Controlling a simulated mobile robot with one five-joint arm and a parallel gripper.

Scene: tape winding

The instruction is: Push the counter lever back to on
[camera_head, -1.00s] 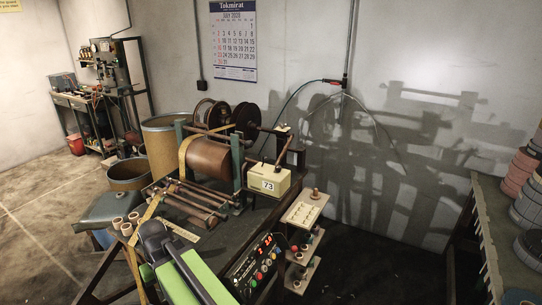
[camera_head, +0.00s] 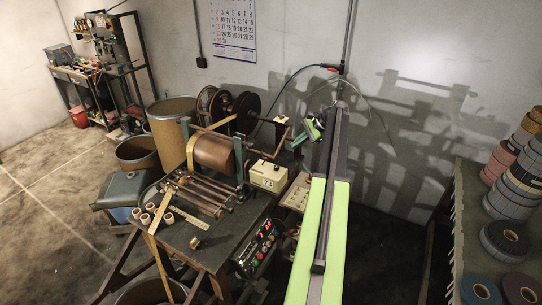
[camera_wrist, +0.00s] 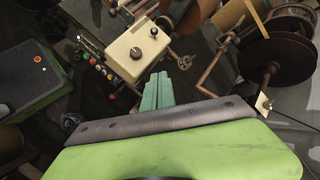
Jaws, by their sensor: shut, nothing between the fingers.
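The cream counter box (camera_head: 268,177), marked 73, stands at the right end of the winding machine in the head view. In the wrist view its top (camera_wrist: 137,50) shows dark round knobs. I cannot make out the lever clearly in either view. My gripper (camera_head: 308,132) is at the far end of my raised arm, above and right of the counter in the head picture. In the wrist view the teal fingers of my gripper (camera_wrist: 158,91) are together and empty. They point toward the counter box, apparently apart from it.
The copper-coloured drum (camera_head: 213,152) and dark reels (camera_head: 245,112) stand left of and behind the counter. A control panel (camera_head: 257,247) with lit digits and buttons is below it. A shelf with tape rolls (camera_head: 506,239) stands at the right. Floor shows between shelf and machine.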

